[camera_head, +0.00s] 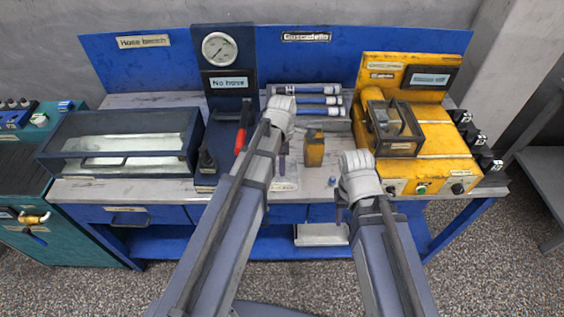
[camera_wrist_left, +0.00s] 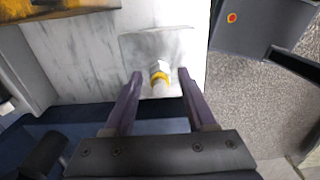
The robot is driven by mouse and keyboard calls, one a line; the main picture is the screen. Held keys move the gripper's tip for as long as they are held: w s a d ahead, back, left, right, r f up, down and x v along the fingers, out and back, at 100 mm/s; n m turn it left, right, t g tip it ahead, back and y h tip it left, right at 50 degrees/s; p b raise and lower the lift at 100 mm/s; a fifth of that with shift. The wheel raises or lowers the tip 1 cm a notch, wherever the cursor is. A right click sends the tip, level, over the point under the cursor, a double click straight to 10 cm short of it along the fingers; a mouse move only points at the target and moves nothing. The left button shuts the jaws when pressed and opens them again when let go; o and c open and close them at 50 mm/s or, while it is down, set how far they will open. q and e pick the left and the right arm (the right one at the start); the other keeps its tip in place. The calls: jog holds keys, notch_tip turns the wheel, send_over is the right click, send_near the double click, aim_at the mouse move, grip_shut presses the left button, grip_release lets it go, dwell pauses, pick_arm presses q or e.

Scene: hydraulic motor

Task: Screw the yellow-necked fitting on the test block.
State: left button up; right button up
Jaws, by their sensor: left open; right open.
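In the left wrist view, the yellow-necked fitting (camera_wrist_left: 160,78) has a pale body and a yellow ring. It is on a grey plate (camera_wrist_left: 135,45) on the bench. My left gripper (camera_wrist_left: 158,73) is open, its two purple fingers on either side of the fitting with gaps visible. In the head view the left gripper (camera_head: 283,163) is over the pale plate (camera_head: 284,184), and the fitting is not clearly visible there. My right gripper (camera_head: 338,206) is near the bench's front edge, mostly hidden by its wrist. I cannot tell for sure which part is the test block.
A dark gauge stand (camera_head: 228,75) reading "No hose" stands at the back. A clear-walled box (camera_head: 120,150) is left, a yellow machine (camera_head: 435,155) right. A red-handled tool (camera_head: 241,138) is by the stand.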

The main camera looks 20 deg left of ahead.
pick_arm(q)
jog(key=n, duration=0.5)
grip_shut()
dwell(0.5)
jog(key=shift+m, duration=1.6)
jog(key=shift+c, duration=0.6)
grip_release()
jog(key=shift+r, duration=0.15)
